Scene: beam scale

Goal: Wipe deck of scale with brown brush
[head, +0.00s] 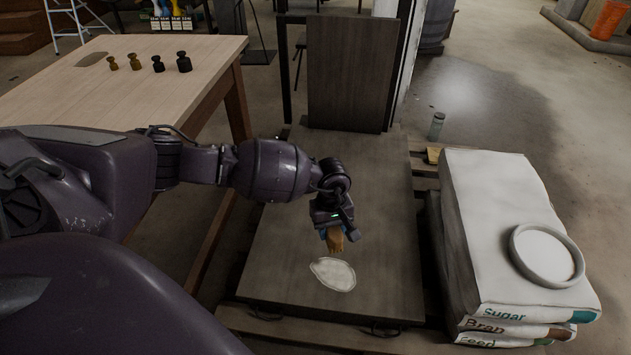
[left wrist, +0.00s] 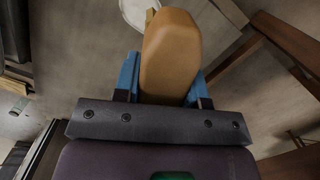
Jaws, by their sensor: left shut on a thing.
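The scale's deck (head: 385,262) is a dark wooden platform low at the centre of the head view, with an upright dark board (head: 350,75) at its far end. A whitish patch (head: 333,275) lies on the near part of the deck. My left gripper (head: 334,228) is shut on the brown brush (head: 335,242), just beyond the patch; whether the brush touches the deck is unclear. In the left wrist view the brush (left wrist: 170,55) sits between the blue fingers, with a pale round shape, partly hidden, beyond it. My right gripper is not in view.
Stacked sacks (head: 500,215) with a round pale dish (head: 546,255) on top stand close to the deck's right. A wooden table (head: 120,95) with several dark and brass weights stands at left. A small grey cylinder (head: 437,125) stands beyond the sacks.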

